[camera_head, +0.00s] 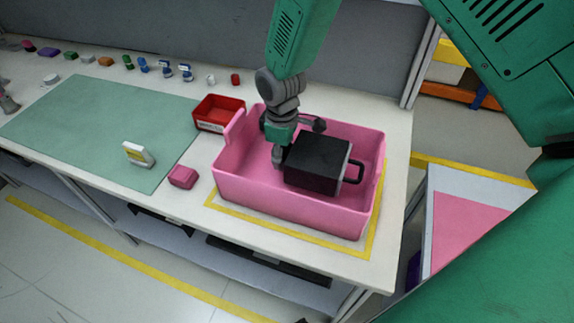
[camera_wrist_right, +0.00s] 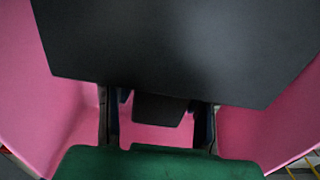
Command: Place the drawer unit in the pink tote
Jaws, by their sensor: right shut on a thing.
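The drawer unit is a black box (camera_head: 318,165) with a grey front and a dark handle on its right side. It is inside the walls of the pink tote (camera_head: 290,205), toward the right. I cannot tell whether it touches the floor. My right gripper (camera_head: 281,153) reaches down into the tote and is shut on the drawer unit at its left end. In the right wrist view the dark unit (camera_wrist_right: 190,45) fills the top, with the pink tote wall (camera_wrist_right: 25,85) beside it. The fingertips are partly hidden. My left gripper is not in view.
A red bin (camera_head: 219,112) stands left of the tote, and a pink-red block (camera_head: 182,177) lies near its left corner. Several small items line the table's back. Yellow tape surrounds the tote.

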